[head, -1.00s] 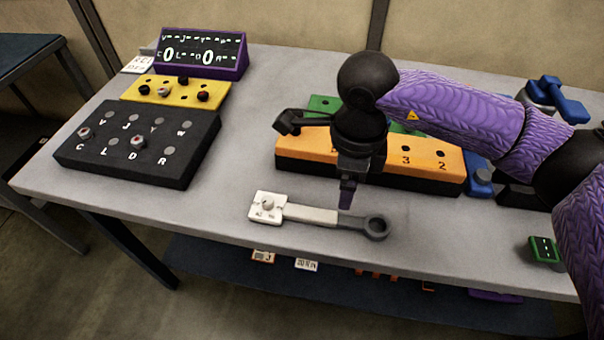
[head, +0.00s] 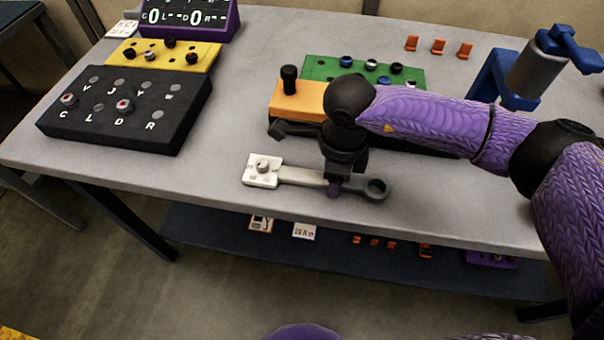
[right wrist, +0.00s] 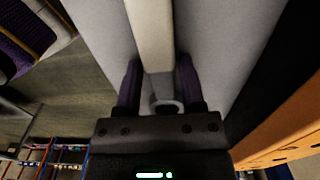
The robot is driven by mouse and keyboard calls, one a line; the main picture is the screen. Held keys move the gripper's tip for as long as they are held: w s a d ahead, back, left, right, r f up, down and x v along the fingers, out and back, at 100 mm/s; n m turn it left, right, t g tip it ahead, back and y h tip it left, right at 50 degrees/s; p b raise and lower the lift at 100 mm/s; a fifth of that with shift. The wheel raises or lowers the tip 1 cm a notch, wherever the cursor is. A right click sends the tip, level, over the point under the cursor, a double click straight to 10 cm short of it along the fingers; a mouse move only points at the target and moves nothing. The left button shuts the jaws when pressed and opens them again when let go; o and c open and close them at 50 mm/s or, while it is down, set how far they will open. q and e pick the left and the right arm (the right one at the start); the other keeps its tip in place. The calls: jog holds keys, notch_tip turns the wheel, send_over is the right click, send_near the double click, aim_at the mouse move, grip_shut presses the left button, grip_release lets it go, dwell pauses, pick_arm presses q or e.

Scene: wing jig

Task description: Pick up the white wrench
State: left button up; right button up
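The white wrench (head: 300,177) lies flat near the table's front edge in the head view. It has a white block with a knob at its left end and a grey ring at its right end. My right gripper (head: 334,188) is down over the handle near the ring. In the right wrist view its two purple fingers (right wrist: 160,82) stand open on either side of the wrench handle (right wrist: 153,35), with visible gaps. The ring lies close to the gripper's palm, partly hidden. My left gripper is not in view.
Behind the gripper are an orange block (head: 292,100) and a green board (head: 320,69). A black lettered panel (head: 100,138) and yellow board (head: 135,54) stand left. A blue vise-like device (head: 490,75) is back right. The table front is clear beside the wrench.

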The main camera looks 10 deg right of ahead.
grip_shut()
